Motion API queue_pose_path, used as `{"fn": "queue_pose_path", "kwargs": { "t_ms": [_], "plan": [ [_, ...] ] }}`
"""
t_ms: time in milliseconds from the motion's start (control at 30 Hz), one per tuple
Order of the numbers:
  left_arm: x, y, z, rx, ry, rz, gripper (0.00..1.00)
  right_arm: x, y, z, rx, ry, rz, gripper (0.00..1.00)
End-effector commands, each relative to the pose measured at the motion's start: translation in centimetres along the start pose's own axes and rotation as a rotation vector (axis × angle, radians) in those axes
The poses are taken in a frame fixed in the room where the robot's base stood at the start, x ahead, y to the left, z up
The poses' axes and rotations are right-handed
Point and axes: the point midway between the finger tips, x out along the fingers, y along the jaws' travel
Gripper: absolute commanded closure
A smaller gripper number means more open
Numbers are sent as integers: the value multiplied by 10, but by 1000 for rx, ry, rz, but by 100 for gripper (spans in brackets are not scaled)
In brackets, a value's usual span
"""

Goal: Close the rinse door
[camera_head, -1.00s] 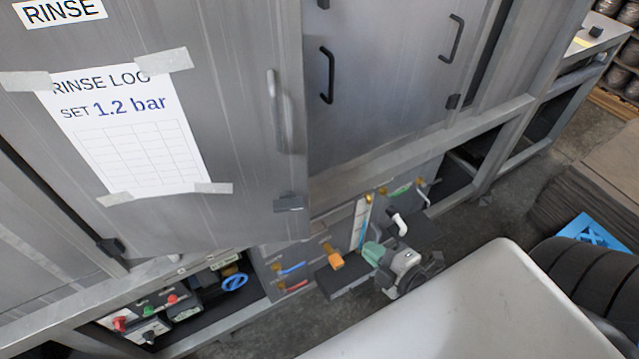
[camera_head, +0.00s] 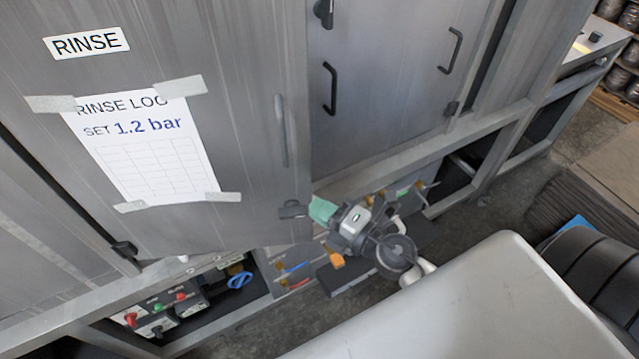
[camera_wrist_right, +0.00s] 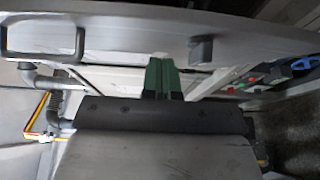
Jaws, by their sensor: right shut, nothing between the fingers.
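The rinse door (camera_head: 225,140) is a grey metal panel with a RINSE label (camera_head: 87,43) and a taped log sheet (camera_head: 150,150). It stands ajar, with its free edge at the right swung out from the cabinet. Its bar handle (camera_head: 282,130) and a dark latch block (camera_head: 293,209) are near that edge. My right gripper (camera_head: 322,209) has green fingers, shut and empty, beside the latch block at the door's lower free corner. In the right wrist view the fingers (camera_wrist_right: 162,75) point at the door's edge; contact is unclear. The handle (camera_wrist_right: 45,40) shows at left. My left gripper is out of view.
A neighbouring cabinet door (camera_head: 390,90) with a black handle (camera_head: 330,88) is shut. Below the rinse door are an open bay with a control box (camera_head: 165,308) and a blue handwheel (camera_head: 240,280). A mat stack (camera_head: 590,215) lies on the floor at right.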

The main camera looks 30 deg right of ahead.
Motion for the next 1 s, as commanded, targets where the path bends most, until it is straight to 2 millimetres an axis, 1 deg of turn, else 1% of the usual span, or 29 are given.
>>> {"fn": "queue_pose_path", "kwargs": {
  "t_ms": [33,233,400,667,767,867,1000],
  "plan": [
    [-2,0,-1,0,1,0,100,6,1,9,-3,-3,2,100],
    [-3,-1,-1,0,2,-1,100,21,0,25,-1,-2,1,100],
    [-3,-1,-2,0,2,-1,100,25,-1,28,0,-1,-1,100],
    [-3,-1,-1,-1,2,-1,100,25,-1,28,1,-1,-1,100],
    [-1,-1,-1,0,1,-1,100,29,-2,31,-1,8,1,100],
    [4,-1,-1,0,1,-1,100,40,-5,41,-3,40,1,100],
    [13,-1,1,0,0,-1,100,65,-6,64,-6,108,1,100]
  ]
}}
